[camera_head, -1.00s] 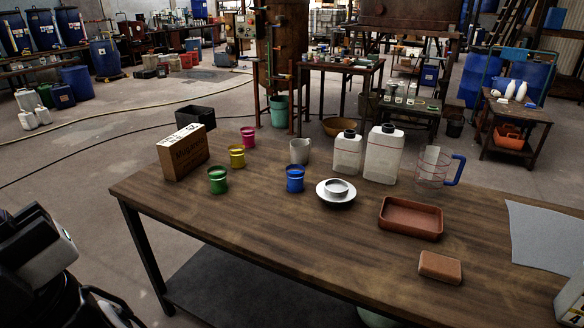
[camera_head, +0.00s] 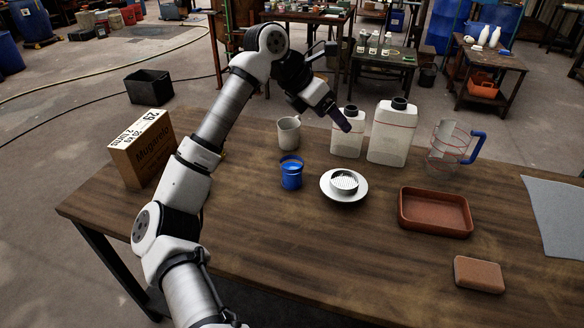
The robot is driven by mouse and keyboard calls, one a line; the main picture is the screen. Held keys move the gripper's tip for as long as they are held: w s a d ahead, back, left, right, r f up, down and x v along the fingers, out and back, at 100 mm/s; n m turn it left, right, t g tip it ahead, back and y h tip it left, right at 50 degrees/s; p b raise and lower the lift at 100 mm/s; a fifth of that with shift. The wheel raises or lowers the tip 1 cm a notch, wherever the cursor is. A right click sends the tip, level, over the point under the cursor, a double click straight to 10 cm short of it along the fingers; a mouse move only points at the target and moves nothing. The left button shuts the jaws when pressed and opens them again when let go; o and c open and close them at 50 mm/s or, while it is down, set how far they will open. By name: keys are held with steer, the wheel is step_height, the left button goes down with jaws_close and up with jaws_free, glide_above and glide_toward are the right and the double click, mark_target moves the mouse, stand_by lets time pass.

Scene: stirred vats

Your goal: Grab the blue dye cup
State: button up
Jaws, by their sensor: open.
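The green, yellow and pink cups are hidden behind my arm.
A grey mug (camera_head: 288,134) stands behind the blue cup. Two white jugs (camera_head: 388,138) and a clear pitcher (camera_head: 448,145) line the back. A terracotta tray (camera_head: 435,212), a sponge (camera_head: 479,274) and a box (camera_head: 142,148) also lie there. The table's front middle is clear.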

mark_target(289, 163)
steer(key=w+a+f+n+y, duration=0.2)
steer(key=a+f+y, duration=0.4)
steer(key=a, duration=0.3)
steer(key=shift+g, duration=0.5)
steer(key=f, duration=0.5)
steer(key=w+f+p, duration=0.1)
steer(key=f, duration=0.2)
steer(key=shift+w+d+f+p, duration=0.1)
steer(key=shift+d+f+p, duration=0.15)
steer(key=shift+f, duration=0.7)
steer(key=shift+w+d+f+p, duration=0.1)
steer(key=shift+d+f+p, duration=0.15)
steer(key=shift+f, duration=0.7)
steer(key=shift+d+f+p, duration=0.15)
steer(key=shift+f+p, duration=0.1)
steer(key=shift+f, duration=0.7)
steer(key=shift+c, duration=0.3)
steer(key=c, duration=1.1)
steer(key=shift+r, duration=0.1)
